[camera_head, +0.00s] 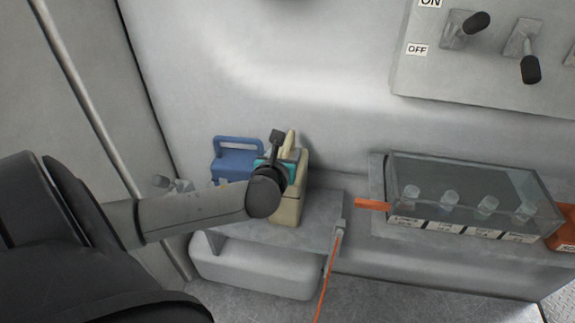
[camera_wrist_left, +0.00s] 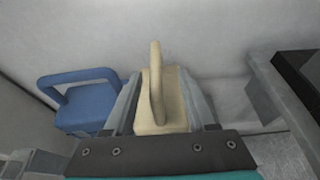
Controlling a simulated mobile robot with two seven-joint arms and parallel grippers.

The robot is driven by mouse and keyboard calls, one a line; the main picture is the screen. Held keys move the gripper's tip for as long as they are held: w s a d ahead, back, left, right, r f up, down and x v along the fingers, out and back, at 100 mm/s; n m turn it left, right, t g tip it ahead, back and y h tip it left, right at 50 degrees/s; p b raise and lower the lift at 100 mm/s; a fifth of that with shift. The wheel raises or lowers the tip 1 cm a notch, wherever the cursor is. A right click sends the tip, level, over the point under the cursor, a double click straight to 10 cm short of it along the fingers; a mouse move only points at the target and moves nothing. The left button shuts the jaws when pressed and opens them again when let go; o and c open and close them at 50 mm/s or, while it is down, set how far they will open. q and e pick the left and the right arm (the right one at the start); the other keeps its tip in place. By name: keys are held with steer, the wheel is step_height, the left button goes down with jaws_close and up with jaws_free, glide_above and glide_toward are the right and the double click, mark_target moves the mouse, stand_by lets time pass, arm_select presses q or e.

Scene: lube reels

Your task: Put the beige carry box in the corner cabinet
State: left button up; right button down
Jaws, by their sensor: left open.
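The beige carry box (camera_head: 288,209) stands upright on a grey shelf (camera_head: 318,225) against the wall in the head view, partly hidden by my left gripper. My left gripper (camera_head: 284,160) is at its top. In the left wrist view, the beige carry box (camera_wrist_left: 160,112) with its loop handle lies between the two open fingers of my left gripper (camera_wrist_left: 165,105). I cannot tell whether the fingers touch it. The corner cabinet cannot be made out for certain. My right gripper is not in view.
A blue carry box (camera_head: 236,158) stands just left of the beige one; it also shows in the left wrist view (camera_wrist_left: 88,108). A clear-covered case (camera_head: 470,190) with an orange tab (camera_head: 372,204) is to the right. A switch panel (camera_head: 490,50) is on the wall above.

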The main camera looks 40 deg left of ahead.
mark_target(288, 146)
arm_select(q)
steer(key=shift+w+a+f, duration=0.1)
steer(key=shift+w, duration=0.15)
steer(key=b+x, duration=0.1)
steer(key=x, duration=0.1)
steer(key=b+x, duration=0.1)
steer(key=x, duration=0.1)
steer(key=shift+s+a, duration=0.15)
steer(key=shift+a, duration=0.15)
steer(key=shift+w+a+f, duration=0.15)
steer(key=shift+w, duration=0.3)
steer(key=shift+a, duration=0.1)
steer(key=shift+c, duration=0.9)
steer(key=c, duration=0.5)
jaws_close()
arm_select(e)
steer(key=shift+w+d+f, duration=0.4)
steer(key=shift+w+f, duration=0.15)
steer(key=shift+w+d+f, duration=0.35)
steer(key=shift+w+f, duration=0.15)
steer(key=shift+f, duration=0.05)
